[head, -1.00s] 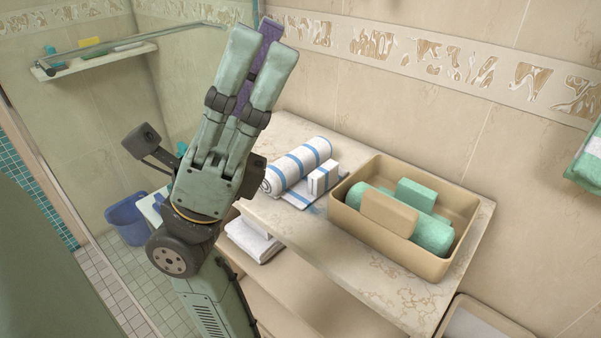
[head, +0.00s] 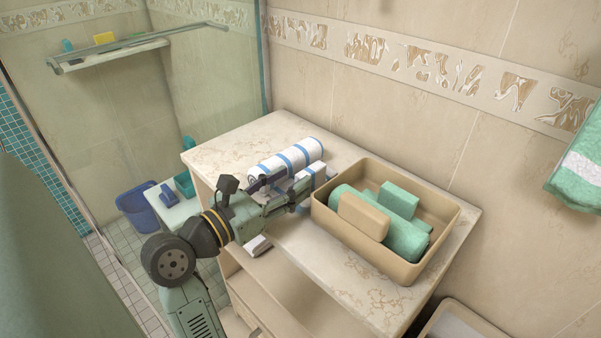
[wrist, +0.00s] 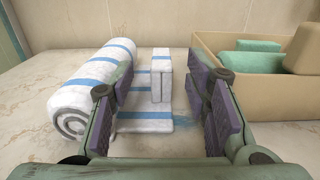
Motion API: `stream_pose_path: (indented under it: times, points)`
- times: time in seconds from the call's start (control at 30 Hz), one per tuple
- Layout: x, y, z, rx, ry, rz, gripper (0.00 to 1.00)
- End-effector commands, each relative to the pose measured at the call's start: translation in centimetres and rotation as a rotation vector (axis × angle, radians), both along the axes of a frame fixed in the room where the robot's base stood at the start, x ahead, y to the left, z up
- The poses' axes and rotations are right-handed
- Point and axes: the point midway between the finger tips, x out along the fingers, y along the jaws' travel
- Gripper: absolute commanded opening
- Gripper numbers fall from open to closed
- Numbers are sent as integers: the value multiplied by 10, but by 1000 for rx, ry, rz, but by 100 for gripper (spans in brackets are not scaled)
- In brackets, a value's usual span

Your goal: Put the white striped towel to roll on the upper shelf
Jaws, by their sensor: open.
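A white towel roll with blue stripes (head: 287,160) lies on the stone-look top surface; in the wrist view the towel roll (wrist: 92,82) is at the left, its spiral end facing me. Beside it, an upright white block with a blue band (wrist: 161,76) stands on or just behind a flat white piece with blue stripes (wrist: 145,123). My gripper (head: 291,196) is low over the top surface, open and empty. In the wrist view the block and flat piece show between the fingers (wrist: 162,97). The left finger overlaps the roll in that view; contact cannot be told.
A tan bin (head: 388,262) right of my gripper holds a green towel roll (head: 405,240), a green block (head: 398,200) and a tan block (head: 363,217). A small white item (head: 257,246) shows beside my arm. A blue bucket (head: 137,208) stands on the floor at left.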

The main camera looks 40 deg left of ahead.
Motion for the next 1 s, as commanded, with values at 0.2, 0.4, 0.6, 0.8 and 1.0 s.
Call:
stream_pose_path:
  times: [0.2, 0.4, 0.6, 0.8, 1.0]
  points:
    - [31, -5, 4, -5, 0, -4, 43]
    - [49, -5, 0, -3, -1, -1, 43]
    - [50, -5, -2, -2, -1, -1, 43]
    - [49, -5, -1, -1, -1, -1, 31]
    - [49, -5, -1, -1, -1, -1, 17]
